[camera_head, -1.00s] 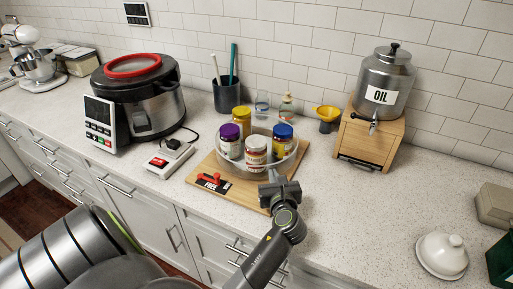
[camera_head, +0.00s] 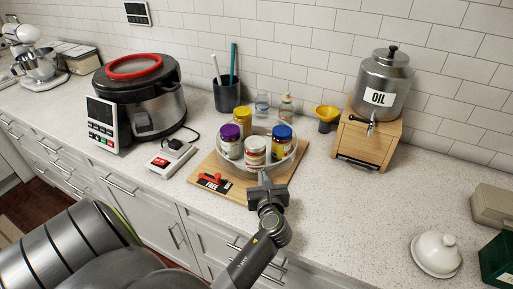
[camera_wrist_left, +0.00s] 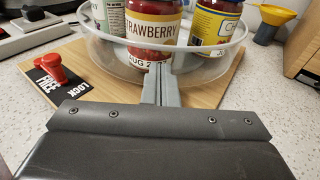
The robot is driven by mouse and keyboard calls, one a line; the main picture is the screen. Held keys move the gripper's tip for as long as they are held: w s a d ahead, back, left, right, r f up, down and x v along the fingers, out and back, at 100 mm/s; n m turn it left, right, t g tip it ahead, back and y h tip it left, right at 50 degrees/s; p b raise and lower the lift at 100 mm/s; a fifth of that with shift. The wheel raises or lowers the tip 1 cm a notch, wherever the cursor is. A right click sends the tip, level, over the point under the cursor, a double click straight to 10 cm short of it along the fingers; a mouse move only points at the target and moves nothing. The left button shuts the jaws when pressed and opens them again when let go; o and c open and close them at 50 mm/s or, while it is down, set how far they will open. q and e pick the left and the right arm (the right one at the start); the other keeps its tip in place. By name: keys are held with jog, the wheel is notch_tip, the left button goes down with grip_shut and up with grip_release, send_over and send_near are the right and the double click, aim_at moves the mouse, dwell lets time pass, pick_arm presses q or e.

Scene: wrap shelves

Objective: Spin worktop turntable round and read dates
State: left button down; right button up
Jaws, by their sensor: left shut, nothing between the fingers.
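The clear-walled turntable (camera_head: 290,160) stands on a wooden board (camera_head: 222,192) and holds several jars. The strawberry jar (camera_head: 255,148) faces front; in the left wrist view (camera_wrist_left: 152,28) its date tag reads "AUG 2", the rest hidden by my fingers. A purple-lidded jar (camera_head: 230,142), a yellow-lidded jar (camera_head: 242,119) and a blue-lidded jar (camera_head: 282,140) stand around it. The blue-labelled jar's tag (camera_wrist_left: 216,54) begins "JU". A red lever (camera_head: 211,178) sits on a FREE/LOCK plate (camera_wrist_left: 70,92). My left gripper (camera_head: 263,175) is shut and empty at the turntable's front rim; contact is unclear. My right gripper is not in view.
A black-and-steel cooker (camera_head: 140,100) and a small scale-like device (camera_head: 168,162) stand left. An oil dispenser (camera_head: 382,85) on a wooden stand (camera_head: 370,140) and yellow funnel (camera_head: 327,115) are right. A white lidded dish (camera_head: 436,255) sits at far right. Counter between is clear.

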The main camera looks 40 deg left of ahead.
aim_at(251, 172)
pick_arm(q)
jog(key=shift+s+a+r+p, duration=0.1)
jog(key=shift+s+a+p, duration=0.75)
jog(key=shift+a, duration=0.3)
jog(key=shift+d, duration=0.1)
jog(key=shift+s+d+p, duration=0.3)
jog(key=shift+s+d, duration=0.05)
jog(key=shift+s, duration=0.2)
jog(key=shift+s+d, duration=0.6)
jog(key=shift+s, duration=0.25)
